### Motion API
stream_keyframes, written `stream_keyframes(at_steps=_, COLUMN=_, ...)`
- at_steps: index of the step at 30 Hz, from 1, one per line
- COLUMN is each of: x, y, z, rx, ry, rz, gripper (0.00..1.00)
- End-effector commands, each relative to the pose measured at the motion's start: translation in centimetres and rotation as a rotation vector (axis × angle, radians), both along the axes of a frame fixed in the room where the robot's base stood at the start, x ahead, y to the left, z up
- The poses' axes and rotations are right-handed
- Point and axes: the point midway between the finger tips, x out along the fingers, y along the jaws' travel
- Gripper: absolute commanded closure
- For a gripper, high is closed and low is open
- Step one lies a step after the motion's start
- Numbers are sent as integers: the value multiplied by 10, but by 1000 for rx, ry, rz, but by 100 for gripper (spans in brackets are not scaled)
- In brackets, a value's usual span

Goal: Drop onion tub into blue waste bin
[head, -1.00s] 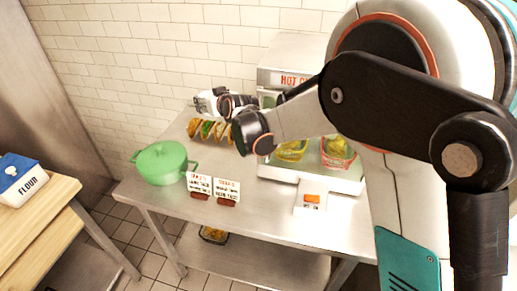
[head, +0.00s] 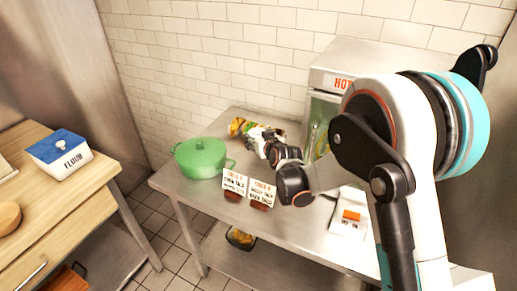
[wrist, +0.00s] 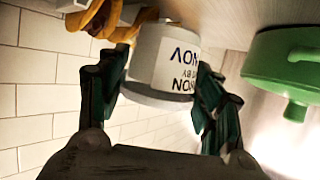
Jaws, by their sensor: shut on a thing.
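My gripper (wrist: 165,88) is shut on a pale round tub (wrist: 160,58), one finger on each side. The tub's white label (wrist: 178,60) shows upside down in the wrist view, with the letters "ION", "BY" and "NOV" readable. In the head view my gripper (head: 262,140) is over the steel table, beside the tacos and right of the green pot. The tub cannot be made out clearly in the head view. No blue waste bin is in view.
The steel table (head: 172,184) holds a green lidded pot (head: 201,158), tacos (head: 238,127), two sign cards (head: 248,188) and a hot cabinet (head: 335,78). A wooden counter (head: 85,205) with a blue-lidded flour tub (head: 60,156) stands left. Tiled floor shows between them.

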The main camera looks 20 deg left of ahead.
Motion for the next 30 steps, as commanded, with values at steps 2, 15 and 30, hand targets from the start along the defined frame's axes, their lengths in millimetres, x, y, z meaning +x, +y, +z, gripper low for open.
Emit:
stream_keyframes(at_steps=2, x=0, y=0, z=-8, rx=0, ry=0, rz=0, gripper=68)
stream_keyframes(at_steps=15, x=0, y=0, z=-40, rx=0, ry=0, rz=0, gripper=68)
stream_keyframes(at_steps=30, x=0, y=0, z=-42, rx=0, ry=0, rz=0, gripper=20)
